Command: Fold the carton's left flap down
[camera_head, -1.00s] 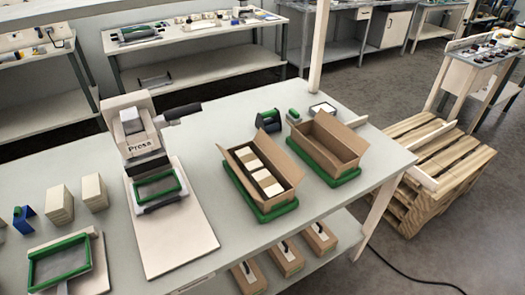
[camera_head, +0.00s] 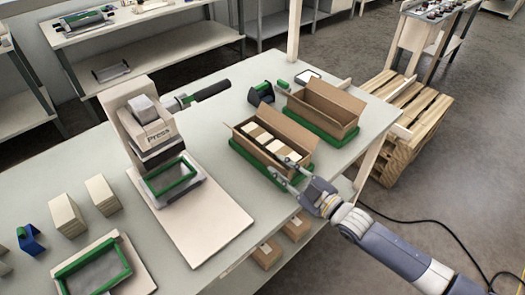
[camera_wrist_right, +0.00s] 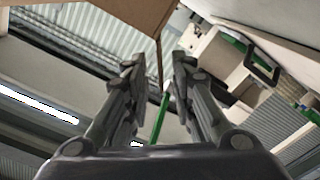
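An open brown carton (camera_head: 296,146) with several pale blocks (camera_head: 265,141) inside sits in a green tray (camera_head: 241,151) on the bench. Its long flap on the far right stands up. Its left end is in view, but I cannot tell the left flap's exact angle. My right gripper (camera_head: 283,168) is at the carton's near side, with its fingers partly over the near wall. In the right wrist view its fingers (camera_wrist_right: 158,68) are apart, with a brown cardboard panel (camera_wrist_right: 125,18) ahead. I cannot tell whether they touch it. My left gripper is out of view.
A second open carton (camera_head: 325,105) in a green tray stands behind. A press (camera_head: 150,130) with a green-framed plate stands left. Bare bench lies between press and carton.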

